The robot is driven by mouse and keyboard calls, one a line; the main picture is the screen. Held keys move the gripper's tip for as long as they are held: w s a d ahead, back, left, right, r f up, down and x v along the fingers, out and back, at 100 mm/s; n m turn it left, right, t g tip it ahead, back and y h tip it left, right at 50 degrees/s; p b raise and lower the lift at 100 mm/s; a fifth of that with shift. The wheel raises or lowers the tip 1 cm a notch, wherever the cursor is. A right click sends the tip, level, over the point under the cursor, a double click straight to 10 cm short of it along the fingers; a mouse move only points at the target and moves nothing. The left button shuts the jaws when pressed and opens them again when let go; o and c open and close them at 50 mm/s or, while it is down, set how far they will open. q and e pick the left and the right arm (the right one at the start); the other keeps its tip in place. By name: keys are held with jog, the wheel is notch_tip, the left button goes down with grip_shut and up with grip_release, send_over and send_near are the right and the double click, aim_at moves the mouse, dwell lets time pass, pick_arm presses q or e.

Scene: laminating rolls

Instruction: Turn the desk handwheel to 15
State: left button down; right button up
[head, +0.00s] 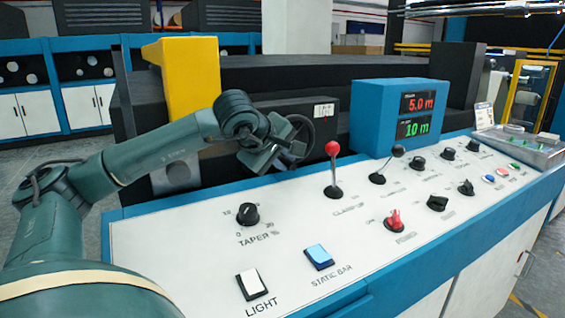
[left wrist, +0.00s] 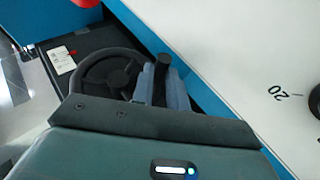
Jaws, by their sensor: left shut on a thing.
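The desk handwheel (head: 311,131) is a dark spoked wheel at the dark box behind the desk's far edge. It is partly hidden by my left gripper (head: 278,148) in the head view. The left wrist view shows its rim and spokes (left wrist: 108,71) more clearly. There my left gripper (left wrist: 162,88) has its two grey-blue fingers closed on the wheel's upright black handle (left wrist: 162,64), at the rim's right side. A small white display plate (head: 323,111) sits above the wheel; its digits are too small to read surely. My right gripper is not in view.
The white sloping desk (head: 290,245) carries a red-knobbed lever (head: 332,149), a black-knobbed lever (head: 397,151), several dials and buttons. A blue display box (head: 372,112) reads 5.0 m and 10 m. A yellow post (head: 190,75) stands behind my left arm.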

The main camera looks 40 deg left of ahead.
pick_arm(q)
jog(key=c, duration=1.4)
grip_release()
jog(key=v, duration=1.3)
jog(key=shift+d+r, duration=0.1)
jog(key=shift+r, duration=0.05)
